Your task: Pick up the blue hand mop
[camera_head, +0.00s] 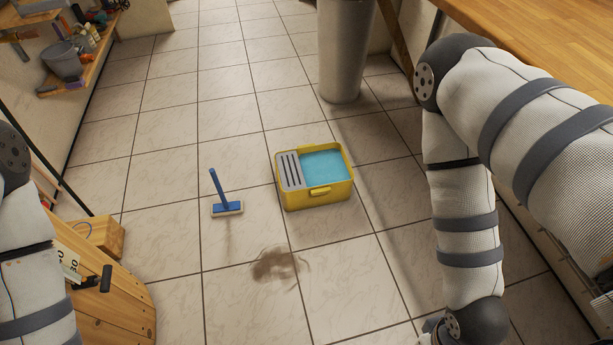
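The blue hand mop (217,187) stands on the tiled floor near the middle of the head view. Its blue handle rises from a flat blue head with a pale pad underneath, and leans slightly left. Nothing of mine touches it. My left arm shows at the left edge and my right arm on the right. My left gripper is out of frame. The dark part at the lower end of my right arm is cut off by the bottom edge, so no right fingertips show.
A yellow bucket (318,198) with blue water and a slotted grey panel stands right of the mop. A brown stain (275,265) marks the floor. A wooden piece (115,305) stands lower left, and a grey bin (343,60) behind. The tiles between are clear.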

